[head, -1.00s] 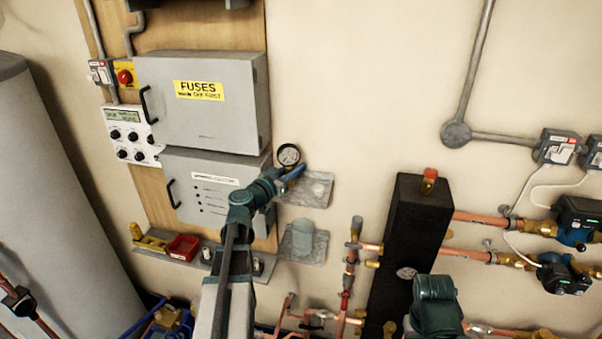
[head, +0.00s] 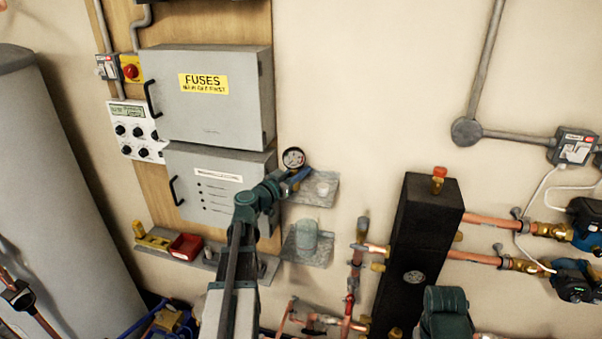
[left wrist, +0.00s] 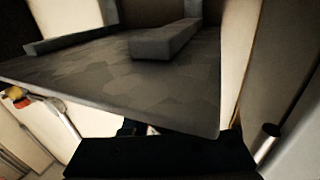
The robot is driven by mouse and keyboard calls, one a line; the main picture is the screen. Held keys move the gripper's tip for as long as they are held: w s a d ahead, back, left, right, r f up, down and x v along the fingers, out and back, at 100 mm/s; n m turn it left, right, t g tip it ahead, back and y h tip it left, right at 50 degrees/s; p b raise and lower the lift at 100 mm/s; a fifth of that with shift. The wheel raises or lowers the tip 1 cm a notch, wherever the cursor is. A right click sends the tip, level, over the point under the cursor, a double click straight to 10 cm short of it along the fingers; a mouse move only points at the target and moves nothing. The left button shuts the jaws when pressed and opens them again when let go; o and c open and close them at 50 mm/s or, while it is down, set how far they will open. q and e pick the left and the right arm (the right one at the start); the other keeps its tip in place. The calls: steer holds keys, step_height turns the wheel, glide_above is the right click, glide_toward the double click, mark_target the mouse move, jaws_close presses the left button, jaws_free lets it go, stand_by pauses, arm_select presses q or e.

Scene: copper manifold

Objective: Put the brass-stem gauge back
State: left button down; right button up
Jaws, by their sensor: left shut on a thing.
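The gauge (head: 293,158) has a round white dial with a dark rim and shows in the head view. My left gripper (head: 296,178) is shut on it, just below the dial. The grip hides the gauge's stem. The gauge is held at the left edge of the upper grey wall shelf (head: 326,198), and I cannot tell whether it touches the shelf. A small pale round spot shows on that shelf. The left wrist view shows a large grey plate (left wrist: 110,90) close up, but no clear gauge. My right gripper is out of view.
A lower shelf (head: 321,259) carries a grey cylinder (head: 306,236). The lower grey box (head: 222,190) stands close left of my gripper, under the fuse box (head: 215,115). A black column (head: 415,235) with copper pipes is to the right. A red tray (head: 186,246) sits lower left.

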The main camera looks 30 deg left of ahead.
arm_select(q)
steer(key=shift+f, duration=0.2)
steer(key=c, duration=0.7)
jaws_free()
steer(key=shift+r, duration=0.15)
steer(key=shift+s+r, duration=0.1)
steer(key=shift+s, duration=0.05)
steer(key=s+a, duration=0.1)
steer(key=s, duration=1)
steer(key=shift+s+a, duration=0.25)
steer(key=shift+a, duration=0.15)
